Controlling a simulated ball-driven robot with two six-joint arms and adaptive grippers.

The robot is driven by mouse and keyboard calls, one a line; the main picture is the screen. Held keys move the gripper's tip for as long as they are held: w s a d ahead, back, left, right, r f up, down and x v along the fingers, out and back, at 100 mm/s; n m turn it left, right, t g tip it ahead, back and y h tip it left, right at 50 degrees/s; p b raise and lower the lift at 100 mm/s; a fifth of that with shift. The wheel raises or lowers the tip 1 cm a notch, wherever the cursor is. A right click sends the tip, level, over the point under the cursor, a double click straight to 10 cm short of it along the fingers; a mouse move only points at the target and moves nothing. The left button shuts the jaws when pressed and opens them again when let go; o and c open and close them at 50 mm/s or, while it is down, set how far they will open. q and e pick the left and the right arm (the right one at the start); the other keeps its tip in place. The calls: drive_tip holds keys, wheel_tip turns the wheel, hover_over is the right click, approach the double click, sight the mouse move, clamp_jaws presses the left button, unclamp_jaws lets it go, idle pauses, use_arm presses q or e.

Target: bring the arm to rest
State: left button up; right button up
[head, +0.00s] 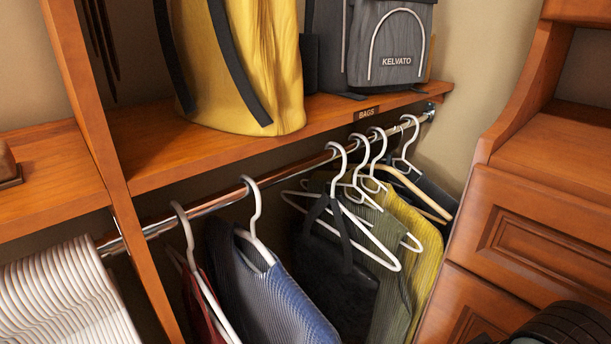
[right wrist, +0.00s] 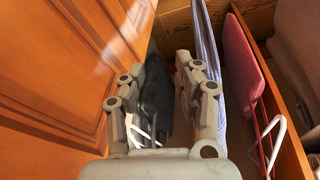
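My right gripper (right wrist: 160,70) shows in the right wrist view with its two grey fingers spread apart. I see nothing clamped between them. A dark hanging item (right wrist: 155,85) and part of a white hanger (right wrist: 144,130) show in the gap, apparently beyond the fingers. A blue striped garment (right wrist: 207,40) hangs just right of the right finger. In the head view a dark rounded part, probably of my right arm, shows at the bottom right corner; no fingers show there. My left gripper is in neither view.
A chrome rail (head: 215,203) carries several garments on white hangers, below a wooden shelf (head: 150,155). A yellow bag (head: 260,70) and a grey backpack (head: 388,60) stand on the shelf. A wooden drawer unit (head: 545,225) bounds the right side. A red garment (right wrist: 240,65) hangs right of the gripper.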

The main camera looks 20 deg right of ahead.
drive_tip(key=s+d+f+g, duration=0.1)
drive_tip(key=s+f, duration=0.1)
drive_tip(key=f, duration=0.8)
drive_tip(key=s+d+f, duration=0.1)
drive_tip(key=s+f, duration=0.2)
drive_tip(key=f, duration=0.7)
drive_tip(key=s+f+g, duration=0.1)
drive_tip(key=s+f, duration=1.2)
drive_tip(key=s, duration=0.3)
drive_tip(key=shift+s+d+f, duration=0.25)
drive_tip(key=shift+s+d, duration=0.1)
